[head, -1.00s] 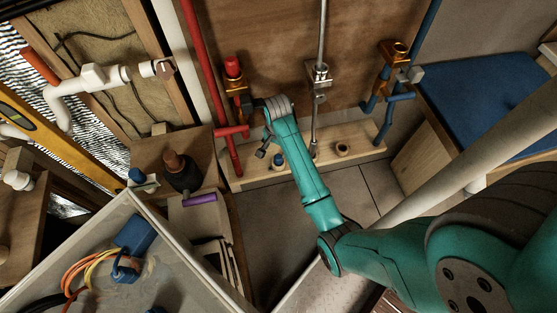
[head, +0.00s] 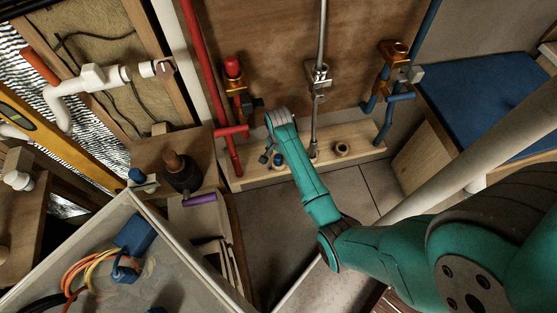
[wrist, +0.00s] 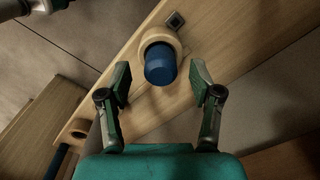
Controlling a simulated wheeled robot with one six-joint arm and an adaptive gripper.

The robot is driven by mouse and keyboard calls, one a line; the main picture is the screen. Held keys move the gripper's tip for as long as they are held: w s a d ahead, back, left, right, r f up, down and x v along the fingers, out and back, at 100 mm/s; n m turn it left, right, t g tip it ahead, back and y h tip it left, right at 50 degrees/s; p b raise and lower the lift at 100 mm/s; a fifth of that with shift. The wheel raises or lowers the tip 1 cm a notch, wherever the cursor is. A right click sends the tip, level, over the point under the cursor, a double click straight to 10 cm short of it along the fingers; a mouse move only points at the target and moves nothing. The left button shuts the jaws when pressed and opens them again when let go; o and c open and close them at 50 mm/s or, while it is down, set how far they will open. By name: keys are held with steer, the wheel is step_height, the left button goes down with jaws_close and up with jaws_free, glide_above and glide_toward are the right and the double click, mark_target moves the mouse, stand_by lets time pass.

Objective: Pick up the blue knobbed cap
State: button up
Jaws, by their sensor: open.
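A blue cap (head: 278,159) stands in a round wooden holder on the light wooden plank (head: 250,178). In the wrist view the blue cap (wrist: 160,66) lies between and a little beyond my fingertips, with the tan ring of its holder (wrist: 160,36) around it. My gripper (wrist: 160,82) is open and empty, one finger on each side of the cap with gaps. In the head view my gripper (head: 266,153) is small and partly hidden by my arm, close beside the cap. Any knob on the cap is hard to make out.
Another blue-topped piece (head: 137,175) sits on the left wooden ledge near a dark bottle-like object (head: 180,172). A grey vertical pipe (head: 315,120) rises right of my arm, a red pipe (head: 200,60) left. An empty-looking round holder (head: 341,149) is on the plank.

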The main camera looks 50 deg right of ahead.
mark_target(278, 157)
steer(key=shift+f, duration=1)
steer(key=c, duration=1.2)
steer(key=shift+r, duration=0.1)
step_height(278, 157, up, 10)
steer(key=shift+f, duration=0.1)
